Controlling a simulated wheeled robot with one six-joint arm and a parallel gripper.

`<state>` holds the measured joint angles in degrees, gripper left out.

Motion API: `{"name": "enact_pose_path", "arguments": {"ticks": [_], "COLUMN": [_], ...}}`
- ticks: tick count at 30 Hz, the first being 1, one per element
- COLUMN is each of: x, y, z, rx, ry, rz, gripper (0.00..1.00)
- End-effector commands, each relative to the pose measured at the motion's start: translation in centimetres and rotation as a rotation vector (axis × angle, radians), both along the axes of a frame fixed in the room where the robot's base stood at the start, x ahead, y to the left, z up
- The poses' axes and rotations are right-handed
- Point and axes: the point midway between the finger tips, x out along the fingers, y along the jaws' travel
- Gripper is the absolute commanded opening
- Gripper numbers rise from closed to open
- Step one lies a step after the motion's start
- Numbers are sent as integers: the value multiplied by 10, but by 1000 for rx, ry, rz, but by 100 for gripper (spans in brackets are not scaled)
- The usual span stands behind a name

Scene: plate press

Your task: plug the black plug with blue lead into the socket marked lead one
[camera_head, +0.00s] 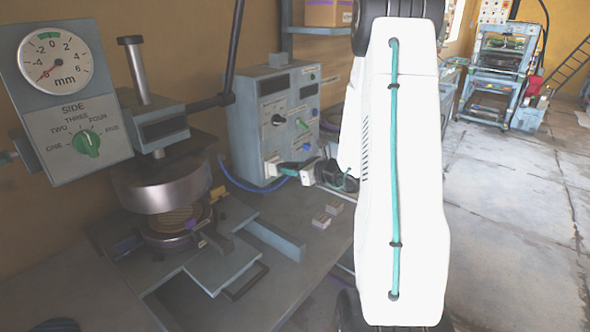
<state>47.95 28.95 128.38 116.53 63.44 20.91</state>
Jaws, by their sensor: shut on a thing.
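My gripper (292,170) is at the right front of the grey control box (262,130), mostly seen from behind and partly hidden by my own white arm. It is shut on a small dark thing that looks like the black plug (287,167). The blue lead (236,183) runs from behind the press along the box's foot and up to the gripper. A pale socket block (272,167) on the box's lower front is right beside the plug. I cannot tell whether the plug is in it or just short of it. The socket markings are too small to read.
A plate press (165,188) with a round head stands left on the grey bench. A dial panel (68,90) stands at far left. Two small blocks (327,216) lie on the bench below the gripper. The floor (515,210) at right is open.

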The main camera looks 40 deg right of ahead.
Motion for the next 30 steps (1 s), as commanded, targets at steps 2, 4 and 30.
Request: {"name": "enact_pose_path", "arguments": {"ticks": [2,4,30], "x": [2,4,-3], "y": [0,0,-2], "z": [0,-1,1], "rx": [-1,-1,-1], "ry": [0,0,-1], "rz": [0,0,-3], "gripper": [9,9,58]}}
